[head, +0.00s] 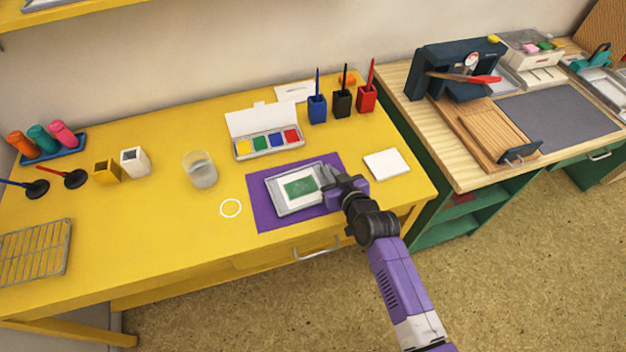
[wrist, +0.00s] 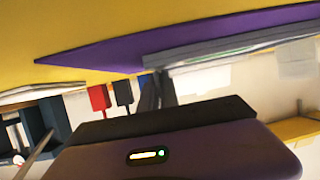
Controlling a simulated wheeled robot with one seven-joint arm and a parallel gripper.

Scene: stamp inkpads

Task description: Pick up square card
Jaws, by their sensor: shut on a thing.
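The square card (head: 300,187), white with a green rectangle, is over a grey tray (head: 283,209) on the purple mat (head: 262,217). My gripper (head: 331,184) is at the card's right edge, shut on it; the fingers hide that edge. I cannot tell from the head view whether the card touches the tray. The tray's grey edge (wrist: 240,42) and the purple mat (wrist: 110,55) show close by.
A white square stack (head: 386,164) lies right of the mat. A paint box (head: 268,146) stands behind, with blue, black and red holders (head: 342,104) to its right. A glass (head: 200,170) and a white ring (head: 230,208) are on the left. The table's front edge is near the mat.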

